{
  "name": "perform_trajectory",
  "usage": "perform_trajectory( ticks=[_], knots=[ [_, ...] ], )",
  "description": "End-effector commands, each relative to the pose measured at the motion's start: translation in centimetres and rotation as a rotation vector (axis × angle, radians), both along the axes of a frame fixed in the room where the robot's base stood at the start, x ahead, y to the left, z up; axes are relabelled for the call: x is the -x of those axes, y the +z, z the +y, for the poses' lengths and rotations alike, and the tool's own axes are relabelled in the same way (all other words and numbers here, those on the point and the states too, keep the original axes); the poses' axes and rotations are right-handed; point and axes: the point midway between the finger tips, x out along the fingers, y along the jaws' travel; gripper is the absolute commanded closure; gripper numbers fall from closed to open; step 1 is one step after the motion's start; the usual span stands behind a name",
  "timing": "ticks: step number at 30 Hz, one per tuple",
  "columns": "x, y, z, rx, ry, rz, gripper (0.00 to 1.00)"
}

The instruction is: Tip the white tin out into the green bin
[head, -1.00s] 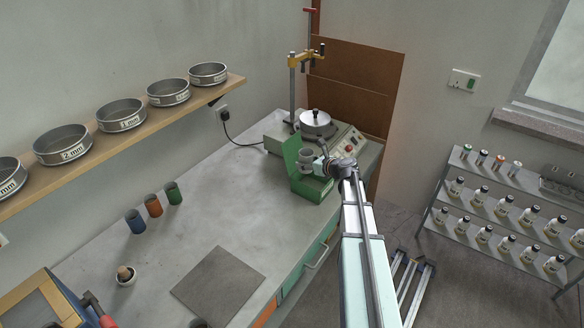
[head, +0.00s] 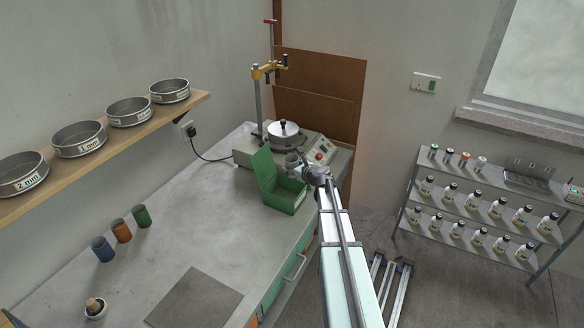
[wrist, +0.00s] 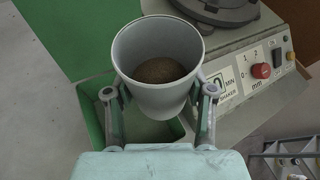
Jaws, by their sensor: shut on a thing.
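The white tin, which looks pale grey, is held upright by my gripper (wrist: 160,92). The wrist view shows into the tin (wrist: 158,98), with brown grainy material at its bottom. The fingers grip it from both sides. In the head view the tin (head: 292,162) is small, above the back right part of the green bin (head: 285,200), with my gripper (head: 300,170) at its right. The bin's lid stands open on its left side. In the wrist view the bin (wrist: 93,115) shows below and behind the tin, which hides part of its inside.
A sieve shaker (head: 325,150) with a round lidded pan stands close behind the bin. A clamp stand (head: 258,95) rises behind it. Blue, orange and green cups (head: 122,231) stand on the bench at left. The bench middle is clear.

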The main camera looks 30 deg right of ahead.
Motion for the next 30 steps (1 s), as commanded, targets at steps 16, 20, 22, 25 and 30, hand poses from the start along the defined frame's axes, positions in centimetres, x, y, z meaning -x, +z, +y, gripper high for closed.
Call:
perform_trajectory(
  ticks=[16, 20, 22, 25, 30],
  knots=[
    [-0.08, -1.25, -0.51, 0.141, 0.000, -0.023, 0.89],
    [-0.08, -1.28, -0.62, 0.176, 0.000, -0.028, 0.89],
    [-0.09, -1.30, -0.69, 0.195, -0.001, -0.031, 0.89],
    [-0.11, -1.32, -0.78, 0.221, -0.001, -0.034, 0.89],
    [-0.12, -1.31, -0.92, 0.266, 0.001, -0.041, 0.89]
  ],
)
